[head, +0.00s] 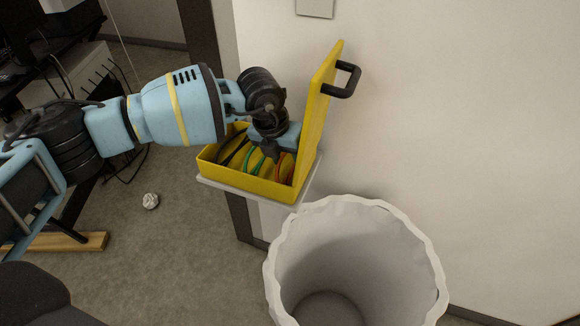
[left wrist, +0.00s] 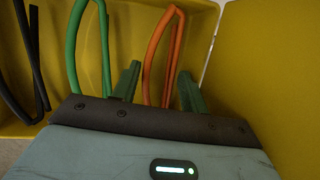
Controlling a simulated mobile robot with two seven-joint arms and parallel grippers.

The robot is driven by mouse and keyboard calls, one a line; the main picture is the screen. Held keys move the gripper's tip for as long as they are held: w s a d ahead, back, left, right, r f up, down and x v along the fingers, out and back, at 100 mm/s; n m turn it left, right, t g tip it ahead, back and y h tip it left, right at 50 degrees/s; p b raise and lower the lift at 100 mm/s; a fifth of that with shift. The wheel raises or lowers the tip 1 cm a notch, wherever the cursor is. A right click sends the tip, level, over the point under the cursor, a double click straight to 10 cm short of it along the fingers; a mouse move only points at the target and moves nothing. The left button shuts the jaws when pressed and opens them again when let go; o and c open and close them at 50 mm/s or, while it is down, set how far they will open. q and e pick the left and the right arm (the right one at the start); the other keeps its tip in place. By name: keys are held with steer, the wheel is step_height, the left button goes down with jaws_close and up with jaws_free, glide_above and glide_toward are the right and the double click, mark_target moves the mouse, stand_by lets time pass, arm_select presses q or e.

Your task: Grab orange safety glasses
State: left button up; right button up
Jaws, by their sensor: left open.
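The orange safety glasses (head: 282,168) stand in the right part of an open yellow case (head: 232,182), partly hidden by my left gripper (head: 272,150) in the head view. In the left wrist view the orange glasses (left wrist: 172,45) show as thin orange arms reaching down between the two green-looking fingers of my left gripper (left wrist: 159,72). The gripper is open, with one finger on either side of the glasses and no clear contact. Their lower part is hidden behind the gripper body. My right gripper is not in view.
Green glasses (left wrist: 74,45) stand just left of the fingers, with black glasses (left wrist: 30,70) farther left. The raised yellow lid (head: 321,110) with a black handle stands close on the right. The case rests on a small ledge (head: 240,190) above a white bin (head: 350,250).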

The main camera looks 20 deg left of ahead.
mark_target(286, 161)
arm_select(q)
steer(key=c, duration=0.6)
steer(key=shift+r, duration=0.4)
steer(key=shift+c, duration=1.1)
step_height(286, 161, up, 17)
steer(key=p, duration=0.2)
steer(key=shift+r, duration=0.15)
